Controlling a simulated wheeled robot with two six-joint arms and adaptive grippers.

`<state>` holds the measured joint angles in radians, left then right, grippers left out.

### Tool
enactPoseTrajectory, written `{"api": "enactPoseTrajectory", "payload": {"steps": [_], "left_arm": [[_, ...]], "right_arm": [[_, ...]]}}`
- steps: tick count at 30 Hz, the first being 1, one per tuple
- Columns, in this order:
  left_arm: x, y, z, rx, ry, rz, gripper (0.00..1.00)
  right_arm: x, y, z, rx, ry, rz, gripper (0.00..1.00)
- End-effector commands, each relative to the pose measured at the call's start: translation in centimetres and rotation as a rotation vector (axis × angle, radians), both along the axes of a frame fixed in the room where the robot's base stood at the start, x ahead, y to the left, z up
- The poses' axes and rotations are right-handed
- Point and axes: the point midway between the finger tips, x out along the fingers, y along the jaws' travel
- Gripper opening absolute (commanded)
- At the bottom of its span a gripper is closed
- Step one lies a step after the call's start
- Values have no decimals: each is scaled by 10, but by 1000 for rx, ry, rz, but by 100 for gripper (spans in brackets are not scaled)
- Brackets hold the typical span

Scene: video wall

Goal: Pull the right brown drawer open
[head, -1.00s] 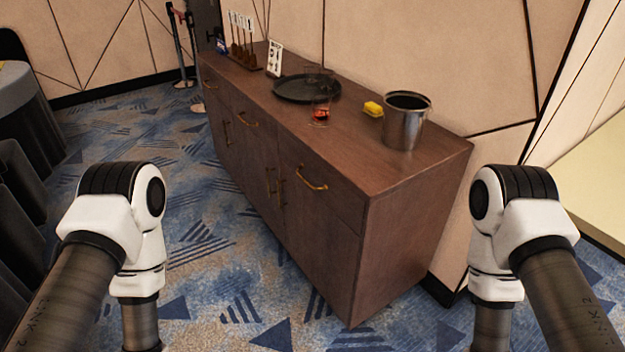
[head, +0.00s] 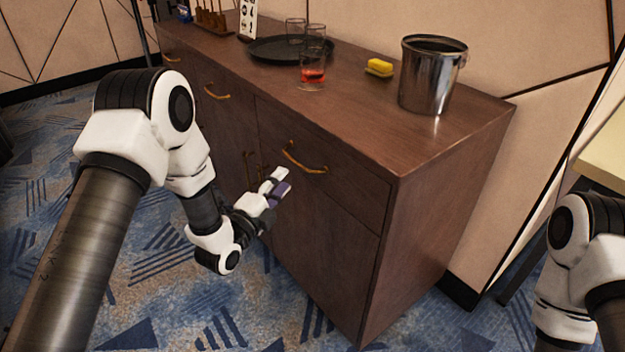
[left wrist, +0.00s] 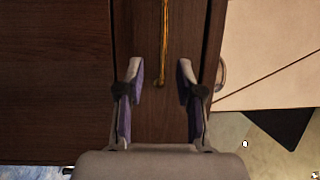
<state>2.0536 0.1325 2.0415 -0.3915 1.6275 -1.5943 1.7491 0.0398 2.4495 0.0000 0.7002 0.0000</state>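The right brown drawer (head: 322,166) is at the right end of the brown cabinet's front and looks shut. Its brass handle (head: 304,160) is a curved bar, seen end to end in the head view. My left gripper (head: 284,179) is just below and in front of the handle in the head view. In the left wrist view its two fingers (left wrist: 160,78) are spread apart, with the handle (left wrist: 164,40) ahead and between them, not gripped. My right gripper is out of the head view; only part of my right arm shows.
On the cabinet top stand a metal bucket (head: 428,85), a yellow sponge (head: 379,68), a glass with red drink (head: 312,72) and a black round tray (head: 270,49). Another drawer handle (head: 216,92) lies further left. Patterned carpet before the cabinet is clear.

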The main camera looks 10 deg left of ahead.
Motion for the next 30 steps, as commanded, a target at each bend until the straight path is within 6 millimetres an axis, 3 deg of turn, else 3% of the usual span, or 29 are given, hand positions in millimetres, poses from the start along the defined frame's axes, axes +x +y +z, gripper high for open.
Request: {"api": "enactPoseTrajectory", "payload": {"steps": [1,5,15,25,28,30], "left_arm": [[2,0,-5,0,-9,0,36],[10,-2,2,1,-16,0,36],[68,-18,7,0,-12,0,36],[77,-21,8,-2,-9,1,36],[77,-20,7,-2,-9,1,1],[77,-20,7,-2,-9,1,0]], "right_arm": [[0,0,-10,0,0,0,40],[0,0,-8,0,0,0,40],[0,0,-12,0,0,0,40],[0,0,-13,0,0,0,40],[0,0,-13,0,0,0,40],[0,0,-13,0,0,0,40]]}}
